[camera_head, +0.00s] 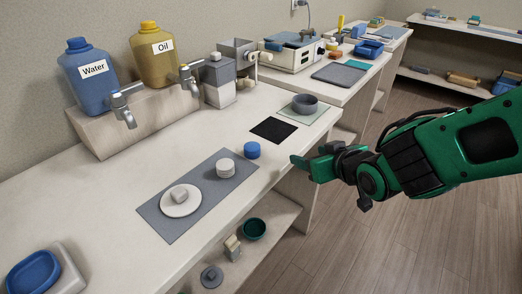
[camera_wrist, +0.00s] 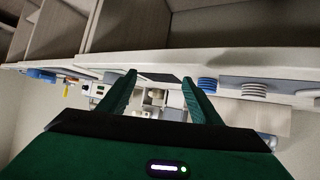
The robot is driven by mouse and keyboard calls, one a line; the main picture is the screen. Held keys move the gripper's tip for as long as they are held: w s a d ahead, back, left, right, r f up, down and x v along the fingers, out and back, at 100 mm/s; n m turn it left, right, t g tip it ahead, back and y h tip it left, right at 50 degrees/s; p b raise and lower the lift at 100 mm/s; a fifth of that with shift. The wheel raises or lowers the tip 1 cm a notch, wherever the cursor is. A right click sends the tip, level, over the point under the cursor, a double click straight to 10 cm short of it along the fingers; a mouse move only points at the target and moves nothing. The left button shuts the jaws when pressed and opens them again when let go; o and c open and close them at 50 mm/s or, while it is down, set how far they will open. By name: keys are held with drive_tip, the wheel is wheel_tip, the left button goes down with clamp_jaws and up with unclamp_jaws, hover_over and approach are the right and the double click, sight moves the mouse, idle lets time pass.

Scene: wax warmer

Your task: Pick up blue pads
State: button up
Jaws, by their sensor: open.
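The blue pads (camera_head: 252,150) are a small round stack on the counter near its front edge, just right of the grey mat (camera_head: 200,193). They also show in the wrist view (camera_wrist: 207,86), just right of the right finger's tip, with the scene upside down. My gripper (camera_head: 298,162) is off the counter's front edge, to the right of the blue pads and apart from them. In the wrist view my gripper (camera_wrist: 159,79) has its two green fingers spread with nothing held between them.
White pads (camera_head: 225,168) and a white plate with a pale block (camera_head: 180,195) are on the grey mat. A black square (camera_head: 273,130) and a grey bowl (camera_head: 304,104) lie beyond the blue pads. A lower shelf (camera_head: 262,207) holds a green bowl (camera_head: 254,229).

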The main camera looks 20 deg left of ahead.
sight(254, 147)
drive_tip(key=s+a+y, duration=0.1)
drive_tip(key=a, duration=0.2)
drive_tip(key=s+a+n+y, duration=0.1)
drive_tip(key=s+a, duration=0.1)
drive_tip(key=a, duration=0.1)
drive_tip(key=s+a+r+n+y, duration=0.1)
drive_tip(key=a, duration=0.3)
drive_tip(key=shift+s+g, duration=0.25)
drive_tip(key=shift+g, duration=0.05)
drive_tip(key=x, duration=0.4)
drive_tip(key=shift+w+a, duration=0.1)
drive_tip(key=shift+w+r+x, duration=0.1)
drive_tip(key=shift+r+x, duration=0.05)
drive_tip(key=shift+x, duration=1.4)
drive_tip(key=shift+w+r+x, duration=0.1)
drive_tip(key=shift+w+x, duration=0.05)
drive_tip(key=shift+x, duration=1.35)
drive_tip(key=c, duration=1.1)
